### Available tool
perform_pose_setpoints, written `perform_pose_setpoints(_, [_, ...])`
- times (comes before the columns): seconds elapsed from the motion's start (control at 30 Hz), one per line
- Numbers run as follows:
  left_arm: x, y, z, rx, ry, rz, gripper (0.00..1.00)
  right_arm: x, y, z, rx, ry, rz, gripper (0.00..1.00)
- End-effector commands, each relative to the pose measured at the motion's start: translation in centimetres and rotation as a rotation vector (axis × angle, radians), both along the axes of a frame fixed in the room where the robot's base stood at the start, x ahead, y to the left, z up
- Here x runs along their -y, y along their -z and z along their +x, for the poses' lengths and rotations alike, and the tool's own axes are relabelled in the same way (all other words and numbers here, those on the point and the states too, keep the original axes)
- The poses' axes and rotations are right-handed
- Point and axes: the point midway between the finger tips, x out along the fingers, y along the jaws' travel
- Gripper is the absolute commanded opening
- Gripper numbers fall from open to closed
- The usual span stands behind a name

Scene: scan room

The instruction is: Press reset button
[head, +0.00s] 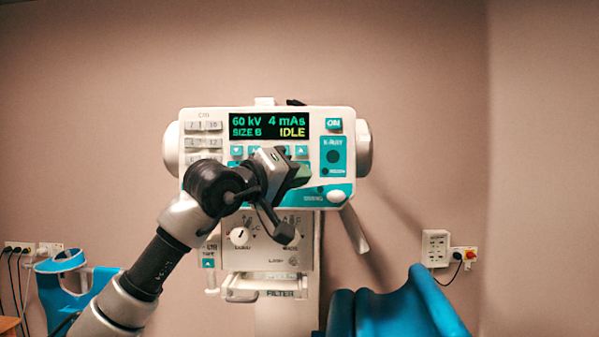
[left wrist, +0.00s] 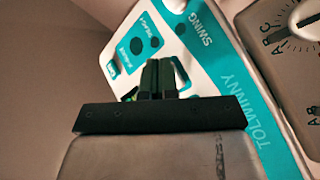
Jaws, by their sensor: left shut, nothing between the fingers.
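The white and teal control panel (head: 265,116) faces me in the head view, its display reading 60 kV, 4 mAs, SIZE B and IDLE. Its right side has a teal ON button (head: 334,125) and a teal X-RAY block with a dark round button (head: 333,156). Below that is a small dark dot (head: 325,171) with an unreadable label. I cannot read a reset label anywhere. My left gripper (head: 302,175) is shut and empty in front of the panel's lower middle, hiding some buttons. In the left wrist view its fingers (left wrist: 160,76) overlap the tilted panel (left wrist: 208,62); contact is unclear.
Below the panel are a dial (head: 240,236) and a tray marked FILTER (head: 253,290). A blue chair-like form (head: 385,312) stands at the lower right. Another blue piece (head: 62,263) is at left. A wall socket box (head: 436,246) has a plugged cable.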

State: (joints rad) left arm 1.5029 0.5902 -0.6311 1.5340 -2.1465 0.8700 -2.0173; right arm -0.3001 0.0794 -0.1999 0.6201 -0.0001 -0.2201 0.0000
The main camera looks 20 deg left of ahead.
Motion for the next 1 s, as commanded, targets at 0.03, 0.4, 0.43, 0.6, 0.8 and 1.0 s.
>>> perform_pose_setpoints(0.03, [0.0,0.1,-0.2,0.002,0.000,0.001,0.00,0.0,0.3,0.0,0.000,0.000,0.000,0.43])
perform_pose_setpoints(0.4, [0.4,0.1,-1.3,-0.001,-0.001,0.000,0.00,0.0,1.0,0.0,0.000,0.000,0.000,0.43])
perform_pose_setpoints(0.43, [0.4,0.1,-1.3,-0.001,-0.001,0.000,0.00,0.0,1.0,0.0,0.000,0.000,0.000,0.43])
perform_pose_setpoints(0.6, [0.4,0.1,-1.5,0.000,0.000,0.000,0.00,0.0,1.2,0.0,0.000,0.000,0.000,0.43])
perform_pose_setpoints(0.8, [0.9,0.3,-3.2,0.003,0.000,0.002,0.00,0.0,2.5,0.0,0.000,0.000,0.000,0.43])
perform_pose_setpoints(1.0, [1.5,0.2,-5.1,0.003,0.000,0.001,0.00,0.0,3.6,0.0,0.000,0.000,0.000,0.43])
